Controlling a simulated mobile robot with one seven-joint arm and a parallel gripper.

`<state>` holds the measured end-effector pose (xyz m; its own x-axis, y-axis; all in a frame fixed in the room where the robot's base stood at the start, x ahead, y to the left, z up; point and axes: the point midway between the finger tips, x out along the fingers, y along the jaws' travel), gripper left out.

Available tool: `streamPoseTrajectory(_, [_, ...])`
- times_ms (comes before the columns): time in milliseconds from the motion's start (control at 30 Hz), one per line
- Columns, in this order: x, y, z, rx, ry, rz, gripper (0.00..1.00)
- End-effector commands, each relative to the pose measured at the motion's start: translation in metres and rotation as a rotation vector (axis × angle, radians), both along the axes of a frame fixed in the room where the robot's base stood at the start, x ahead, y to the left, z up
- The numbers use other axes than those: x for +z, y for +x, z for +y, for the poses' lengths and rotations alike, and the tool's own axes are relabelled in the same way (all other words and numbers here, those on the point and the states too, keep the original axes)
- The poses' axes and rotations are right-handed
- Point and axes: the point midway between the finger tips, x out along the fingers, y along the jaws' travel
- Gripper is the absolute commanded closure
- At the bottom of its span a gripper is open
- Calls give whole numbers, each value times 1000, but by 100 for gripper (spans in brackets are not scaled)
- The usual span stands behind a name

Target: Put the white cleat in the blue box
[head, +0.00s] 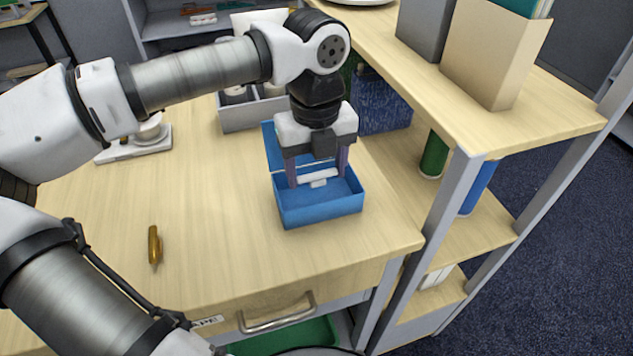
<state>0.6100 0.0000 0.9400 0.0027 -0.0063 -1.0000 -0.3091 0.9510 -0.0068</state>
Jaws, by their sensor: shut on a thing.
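The blue box (322,210) stands open on the table near its right edge, with its lid (271,147) raised at the back left. My gripper (317,180) points down into the box opening, its two fingers apart with the white cleat (318,178) between them. The gripper is shut on the cleat, which lies across the span of the fingers. The cleat is within the box's outline; I cannot tell whether it touches the box floor.
A brass-coloured piece (154,245) lies on the table at left. A grey bin (240,116) stands behind the box, and a white device (135,145) is at back left. A wooden shelf unit (480,120) rises close on the right. The table's front left is mostly clear.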

Motion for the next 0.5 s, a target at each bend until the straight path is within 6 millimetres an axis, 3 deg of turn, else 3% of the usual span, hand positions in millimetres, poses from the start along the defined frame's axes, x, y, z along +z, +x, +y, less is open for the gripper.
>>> streamPoseTrajectory(267, [-37,-1,0,-2,-1,3,60])
streamPoseTrajectory(500, [-40,0,0,-1,0,1,60])
